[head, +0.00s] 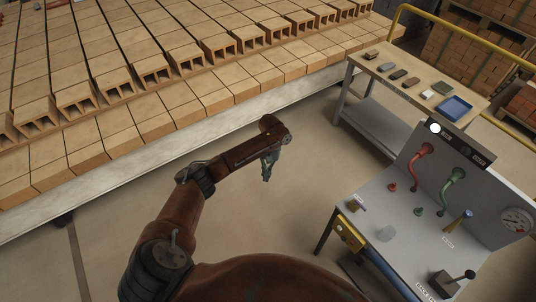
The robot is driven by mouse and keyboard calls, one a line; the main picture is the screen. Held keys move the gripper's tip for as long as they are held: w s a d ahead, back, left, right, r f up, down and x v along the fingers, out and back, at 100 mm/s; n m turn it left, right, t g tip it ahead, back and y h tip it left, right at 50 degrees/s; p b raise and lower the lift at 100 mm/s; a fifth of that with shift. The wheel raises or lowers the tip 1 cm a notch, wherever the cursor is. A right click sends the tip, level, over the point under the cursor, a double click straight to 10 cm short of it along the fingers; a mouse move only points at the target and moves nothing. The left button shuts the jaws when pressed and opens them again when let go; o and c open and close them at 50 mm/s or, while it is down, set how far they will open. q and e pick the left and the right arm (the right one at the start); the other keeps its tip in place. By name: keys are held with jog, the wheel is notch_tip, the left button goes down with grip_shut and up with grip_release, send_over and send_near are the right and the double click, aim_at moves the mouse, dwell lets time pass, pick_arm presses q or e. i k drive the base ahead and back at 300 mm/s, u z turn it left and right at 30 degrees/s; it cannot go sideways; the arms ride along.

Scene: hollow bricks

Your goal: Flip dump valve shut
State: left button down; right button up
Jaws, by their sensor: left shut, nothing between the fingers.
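A grey bench panel (395,215) stands at the lower right. It carries a red curved pipe (418,163), a green curved pipe (451,187), a blue-topped handle (460,220) and a grey box with a black-knobbed lever (455,282). Small labels lie beside some of these, too small to read, so I cannot tell which one is the dump valve. My left gripper (266,178) is shut and empty, pointing down over the floor, left of the panel and clear of it. My right gripper is not in view.
Rows of hollow bricks (150,70) fill a long conveyor with a pale edge. A side table (395,73) holds brick samples and a blue tray (454,108). A round gauge (516,221) sits on the panel's back. A yellow rail (465,32) runs behind. Floor between is clear.

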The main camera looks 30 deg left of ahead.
aim_at(356, 202)
jog(key=z, duration=0.2)
jog(key=i, duration=0.4)
jog(key=z, duration=1.2)
